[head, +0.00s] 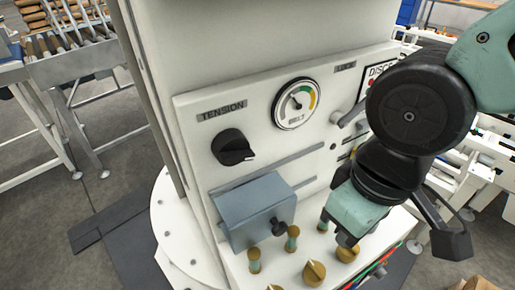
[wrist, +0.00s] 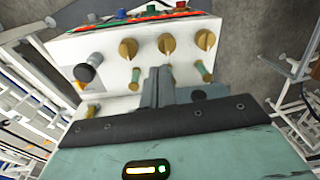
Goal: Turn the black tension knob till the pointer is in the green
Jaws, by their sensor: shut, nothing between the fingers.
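The black tension knob (head: 233,147) sits on the white panel under the TENSION label, left of the gauge in the head view. Its pointed end faces right and slightly down. The round belt gauge (head: 297,103) has a coloured arc with green at its upper right. Its dark needle is small and seems to point to the upper left, outside the green. My gripper (head: 345,240) is low and right of the knob, above the lower console, well apart from the knob. In the wrist view my gripper's grey fingers (wrist: 158,86) are together and empty.
A grey box (head: 254,207) with a small black knob juts out below the tension knob. Several brass knobs (head: 314,272) stand on the lower console close to my gripper. A grey lever (head: 350,115) sticks out right of the gauge. A roller conveyor (head: 65,45) is at the left.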

